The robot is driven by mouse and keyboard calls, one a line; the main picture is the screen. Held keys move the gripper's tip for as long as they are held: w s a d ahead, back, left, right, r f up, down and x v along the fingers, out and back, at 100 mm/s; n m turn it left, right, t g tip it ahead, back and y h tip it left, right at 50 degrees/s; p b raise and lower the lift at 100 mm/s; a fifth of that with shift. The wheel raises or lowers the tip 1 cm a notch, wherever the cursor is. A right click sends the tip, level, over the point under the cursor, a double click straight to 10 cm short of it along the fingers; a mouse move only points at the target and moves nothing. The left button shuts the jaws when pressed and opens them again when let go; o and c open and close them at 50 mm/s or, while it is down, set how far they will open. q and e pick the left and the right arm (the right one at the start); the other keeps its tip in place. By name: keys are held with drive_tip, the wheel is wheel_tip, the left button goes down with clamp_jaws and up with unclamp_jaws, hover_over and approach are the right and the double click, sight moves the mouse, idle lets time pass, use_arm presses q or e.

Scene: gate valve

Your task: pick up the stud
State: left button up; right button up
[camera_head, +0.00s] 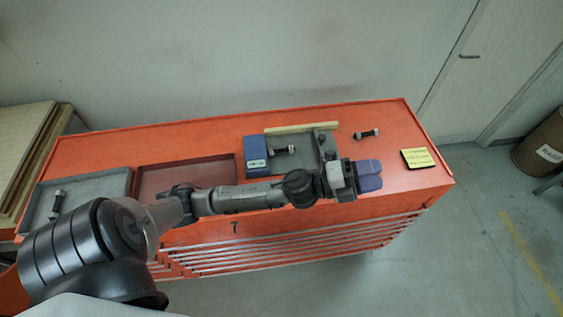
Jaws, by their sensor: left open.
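A dark stud with light nut-like ends (367,133) lies on the orange cabinet top (395,125), right of the grey plate. A second similar stud (284,150) is at the grey plate, beside the blue block (255,153). A third similar one (57,204) lies in the grey tray (98,187) at the left. My left gripper (369,175), with blue-purple fingers, is open over the front right of the cabinet. It is apart from the studs, nearer the front than the first one. My right gripper is not in view.
A grey plate (308,160) with a pale wooden strip (290,129) behind it is partly hidden by my left arm. A red-brown tray (160,178) is left of it. A yellow-and-black label (418,158) lies at the right end. The back right top is mostly clear.

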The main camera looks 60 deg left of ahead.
use_arm(q)
wheel_tip(320, 180, down, 4)
drive_tip(key=w+d+m+g+h+b, duration=0.15)
drive_tip(key=m+g+h+b, duration=0.25)
drive_tip(key=m+g+h, duration=0.55)
drive_tip(key=m+g+y+b, duration=0.9)
drive_tip(key=y+b, duration=0.6)
drive_tip(key=y, duration=0.5)
hover_over(281, 149)
drive_tip(key=shift+n+g, duration=0.25)
drive_tip(key=shift+n, duration=0.1)
drive_tip(key=f, duration=1.5)
drive_tip(key=shift+w+a+f, duration=0.1)
drive_tip(key=shift+a, duration=0.1)
drive_tip(key=shift+f, duration=0.65)
drive_tip(key=shift+d+f+b, duration=0.2)
drive_tip(key=shift+f+b, duration=0.6)
drive_tip(key=shift+f, duration=1.85)
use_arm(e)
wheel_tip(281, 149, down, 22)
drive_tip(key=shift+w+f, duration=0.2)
use_arm(q)
drive_tip(key=shift+c, duration=0.4)
